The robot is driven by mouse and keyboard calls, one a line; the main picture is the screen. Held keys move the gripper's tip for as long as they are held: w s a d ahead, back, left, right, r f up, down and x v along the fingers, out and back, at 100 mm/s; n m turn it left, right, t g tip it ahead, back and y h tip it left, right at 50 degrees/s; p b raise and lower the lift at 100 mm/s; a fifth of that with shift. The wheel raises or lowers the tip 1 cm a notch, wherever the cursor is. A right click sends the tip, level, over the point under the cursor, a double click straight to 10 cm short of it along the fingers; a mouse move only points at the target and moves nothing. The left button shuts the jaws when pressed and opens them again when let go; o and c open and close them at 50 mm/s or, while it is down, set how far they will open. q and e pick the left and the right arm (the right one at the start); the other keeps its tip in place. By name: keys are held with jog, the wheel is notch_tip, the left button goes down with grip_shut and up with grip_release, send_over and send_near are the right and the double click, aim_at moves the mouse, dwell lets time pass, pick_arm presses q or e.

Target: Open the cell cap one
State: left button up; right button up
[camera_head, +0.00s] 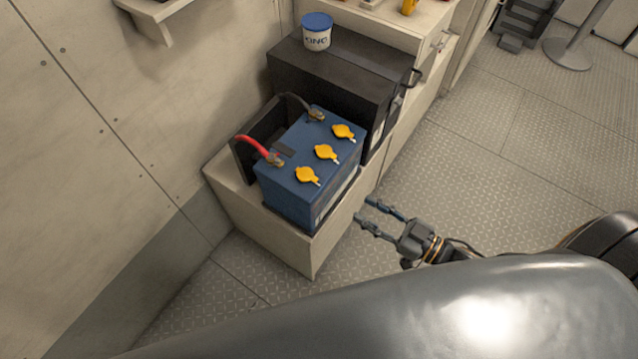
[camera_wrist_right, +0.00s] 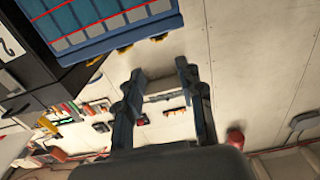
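A blue battery (camera_head: 305,165) stands on a pale bench in the head view. Three yellow cell caps lie in a row on its top: a near one (camera_head: 307,175), a middle one (camera_head: 325,152) and a far one (camera_head: 343,131). All three look seated on the lid; which is cap one cannot be told. My right gripper (camera_head: 366,215) is open and empty, to the right of the battery and apart from it. The right wrist view shows its two fingers (camera_wrist_right: 158,85) spread, with the battery's side (camera_wrist_right: 95,20) at upper left. My left gripper is not in view.
A red cable (camera_head: 252,145) and a dark cable (camera_head: 296,102) run to the battery's terminals. A black box (camera_head: 335,75) stands behind it, with a white tub with a blue lid (camera_head: 317,32) on top.

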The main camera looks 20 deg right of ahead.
send_near(317, 181)
jog(key=w, duration=0.1)
jog(key=p+x, duration=0.1)
jog(key=x, duration=0.5)
jog(key=shift+s+a, duration=0.1)
jog(key=shift+a, duration=0.15)
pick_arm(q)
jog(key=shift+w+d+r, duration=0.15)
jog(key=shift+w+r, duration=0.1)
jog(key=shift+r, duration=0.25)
pick_arm(e)
jog(key=shift+w+a, duration=0.4)
jog(key=shift+w, duration=0.15)
jog(key=shift+c, duration=0.4)
grip_shut()
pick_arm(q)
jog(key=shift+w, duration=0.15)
